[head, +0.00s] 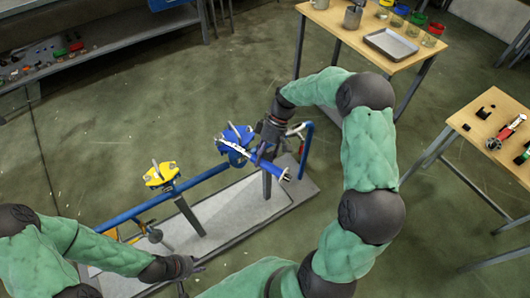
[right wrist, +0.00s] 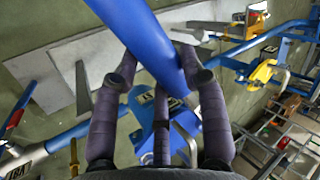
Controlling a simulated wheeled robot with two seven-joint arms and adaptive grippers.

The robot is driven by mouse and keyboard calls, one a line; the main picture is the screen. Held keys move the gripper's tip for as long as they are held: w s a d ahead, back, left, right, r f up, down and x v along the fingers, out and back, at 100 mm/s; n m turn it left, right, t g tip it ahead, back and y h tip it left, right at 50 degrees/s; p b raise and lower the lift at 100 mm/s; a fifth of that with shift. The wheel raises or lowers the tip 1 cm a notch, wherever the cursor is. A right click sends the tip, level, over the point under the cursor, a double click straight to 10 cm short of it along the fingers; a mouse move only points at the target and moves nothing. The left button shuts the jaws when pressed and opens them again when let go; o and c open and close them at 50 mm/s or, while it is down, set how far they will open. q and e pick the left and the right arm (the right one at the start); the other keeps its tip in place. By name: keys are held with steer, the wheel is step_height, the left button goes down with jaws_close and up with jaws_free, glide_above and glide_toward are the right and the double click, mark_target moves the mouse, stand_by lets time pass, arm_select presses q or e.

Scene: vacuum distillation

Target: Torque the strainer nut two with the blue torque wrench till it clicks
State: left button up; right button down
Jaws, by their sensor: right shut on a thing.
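The blue torque wrench (head: 268,173) has a blue handle and a bright metal shaft. It lies aslant over the blue strainer (head: 236,138) on the pipe rig. My right gripper (head: 262,152) is shut on the wrench. Strainer nut two cannot be singled out, and whether the wrench head sits on a nut is unclear. My left gripper (head: 190,268) is low in the head view, near the rig's front edge, apart from the wrench; its jaws are too small to read.
A yellow valve (head: 160,175) sits on the blue pipe (head: 203,176) left of the strainer. The rig stands on a grey base plate (head: 240,215). Two wooden tables stand at the right, one with a metal tray (head: 391,44). A shelf (head: 110,42) is at the upper left.

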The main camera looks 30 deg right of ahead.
steer(key=shift+s+a+r+m, duration=0.1)
steer(key=shift+s+a+m, duration=0.1)
steer(key=shift+a+m, duration=0.15)
steer(key=shift+a, duration=0.15)
steer(key=shift+s+a+m+t+p, duration=0.15)
steer(key=shift+s+a+m+t, duration=0.1)
steer(key=shift+a+m+t, duration=0.25)
steer(key=shift+s+a+m+t+p, duration=0.2)
steer(key=shift+a+m, duration=0.15)
steer(key=shift+a, duration=0.35)
steer(key=shift+w+d+n, duration=0.15)
steer(key=shift+d+n, duration=0.15)
steer(key=shift+d, duration=0.15)
steer(key=shift+r, duration=0.15)
